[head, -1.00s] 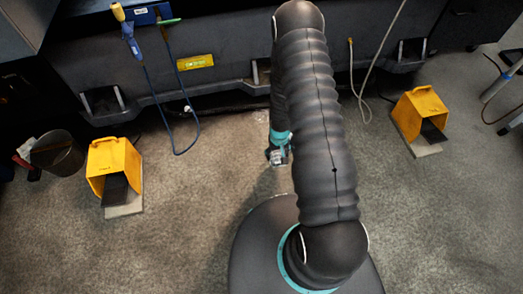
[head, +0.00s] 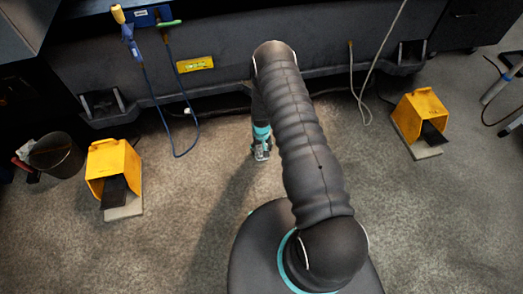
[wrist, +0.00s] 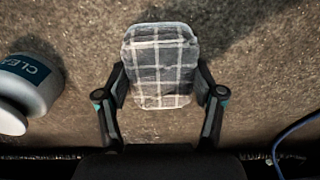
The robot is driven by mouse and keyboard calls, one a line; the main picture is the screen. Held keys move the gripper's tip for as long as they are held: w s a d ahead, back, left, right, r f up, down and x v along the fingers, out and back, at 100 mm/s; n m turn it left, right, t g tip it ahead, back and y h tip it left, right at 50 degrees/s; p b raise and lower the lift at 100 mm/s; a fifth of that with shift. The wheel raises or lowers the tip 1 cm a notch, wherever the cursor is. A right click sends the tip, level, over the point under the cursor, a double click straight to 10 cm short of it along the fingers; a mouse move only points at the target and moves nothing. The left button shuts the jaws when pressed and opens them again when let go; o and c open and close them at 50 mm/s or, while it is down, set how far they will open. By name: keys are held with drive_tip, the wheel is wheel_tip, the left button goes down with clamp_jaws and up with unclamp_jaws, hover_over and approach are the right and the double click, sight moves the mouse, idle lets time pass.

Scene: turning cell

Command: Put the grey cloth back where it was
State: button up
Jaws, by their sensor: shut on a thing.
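The grey cloth (wrist: 160,62) shows in the wrist view as a folded grey pad with a light check pattern. My gripper (wrist: 165,90) has one finger on each side of it and is shut on it. The cloth is held over the brown speckled floor. In the head view my gripper (head: 262,152) hangs low over the floor in front of the dark machine base, and the cloth cannot be made out there.
A white bottle with a blue label (wrist: 35,78) is at the left of the wrist view. Yellow foot pedals stand at left (head: 114,172) and right (head: 420,118). A dark bucket (head: 56,155) is at far left. A blue cable (head: 165,120) hangs from the machine.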

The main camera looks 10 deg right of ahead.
drive_tip(key=shift+f, duration=0.85)
drive_tip(key=o, duration=1.1)
wheel_tip(320, 180, up, 12)
wheel_tip(320, 180, up, 18)
drive_tip(key=t, duration=0.1)
hover_over(261, 148)
drive_tip(key=w, duration=0.1)
drive_tip(key=s+r+t, duration=0.1)
drive_tip(key=s+r, duration=0.2)
drive_tip(key=r, duration=0.6)
drive_tip(key=s+r+t, duration=0.1)
drive_tip(key=s+r, duration=0.1)
drive_tip(key=r, duration=0.7)
drive_tip(key=s+r+t, duration=0.1)
drive_tip(key=s+r, duration=1.4)
drive_tip(key=s, duration=0.5)
drive_tip(key=s+r+t, duration=0.1)
drive_tip(key=s+r, duration=0.1)
drive_tip(key=s, duration=0.4)
drive_tip(key=shift+s+r+t, duration=0.25)
drive_tip(key=shift+s+t, duration=0.05)
drive_tip(key=shift+s, duration=0.05)
